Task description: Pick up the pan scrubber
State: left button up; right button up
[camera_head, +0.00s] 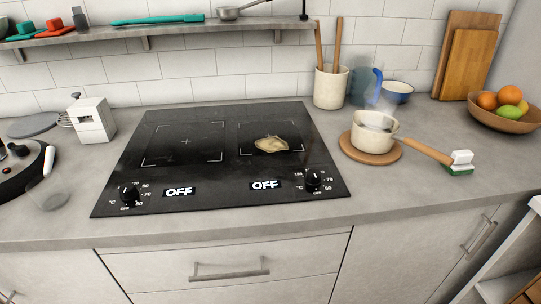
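The pan scrubber (459,163) has a white grip on top and green bristles below. It sits on the grey counter at the right. It is beside the end of the wooden handle of a cream saucepan (370,141); I cannot tell whether the two touch. Neither of my grippers is in view.
The saucepan stands on a round wooden board (352,152). A black cooktop (200,165), both displays reading OFF, holds a food-like patch (271,144). A fruit bowl (512,118) and cutting boards (466,62) stand behind the scrubber. The counter in front of it is clear.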

aim_at(462, 165)
jog(key=z, duration=1.3)
